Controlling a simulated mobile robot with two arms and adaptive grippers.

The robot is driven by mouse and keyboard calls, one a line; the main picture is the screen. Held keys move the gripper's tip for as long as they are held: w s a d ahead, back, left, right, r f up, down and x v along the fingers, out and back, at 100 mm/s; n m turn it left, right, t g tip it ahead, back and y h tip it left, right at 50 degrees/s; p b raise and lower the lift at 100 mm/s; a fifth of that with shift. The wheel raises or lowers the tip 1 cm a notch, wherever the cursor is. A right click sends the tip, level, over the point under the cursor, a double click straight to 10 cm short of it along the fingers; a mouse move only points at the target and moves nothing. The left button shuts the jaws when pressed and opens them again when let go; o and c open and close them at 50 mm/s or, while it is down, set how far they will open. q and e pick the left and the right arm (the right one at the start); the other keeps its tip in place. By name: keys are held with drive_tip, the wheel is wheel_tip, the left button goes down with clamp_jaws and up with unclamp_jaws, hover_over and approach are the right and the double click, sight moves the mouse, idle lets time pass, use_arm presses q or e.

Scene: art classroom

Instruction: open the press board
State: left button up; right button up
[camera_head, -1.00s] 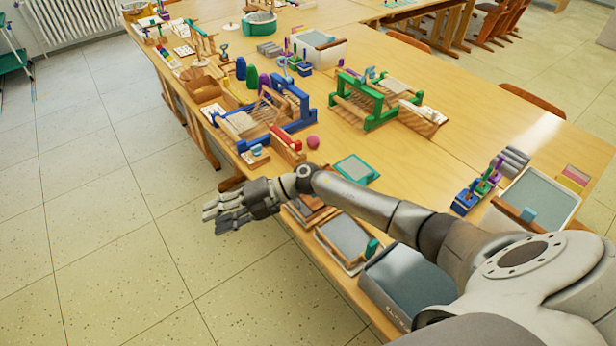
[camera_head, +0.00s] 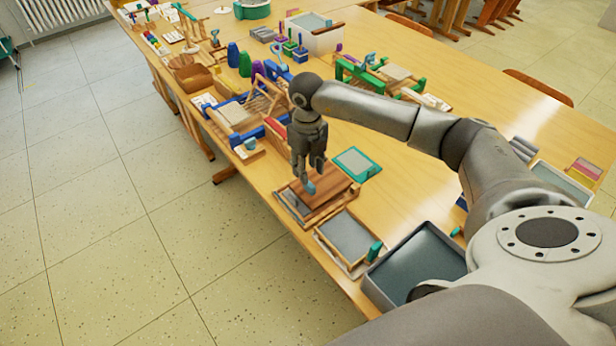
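The press board (camera_head: 336,196), a brown wooden board in a wooden frame, lies near the table's front edge in the head view. A small blue-grey piece (camera_head: 309,188) shows at its left part. My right gripper (camera_head: 307,172) points down just above the board's left part, with its fingertips close to the blue-grey piece. Its fingers look apart, with a gap between them; I cannot tell whether they touch the piece. The gripper hides part of the board's far left side. My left gripper is not in view.
A framed grey screen (camera_head: 346,238) and a grey tray (camera_head: 417,268) lie to the right of the board. A green-framed panel (camera_head: 357,163) lies behind it. Blue loom (camera_head: 273,131) and other craft tools crowd the table's left. The floor in front is clear.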

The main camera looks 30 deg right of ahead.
sight(321, 181)
drive_tip(key=shift+f, duration=2.6)
clamp_jaws()
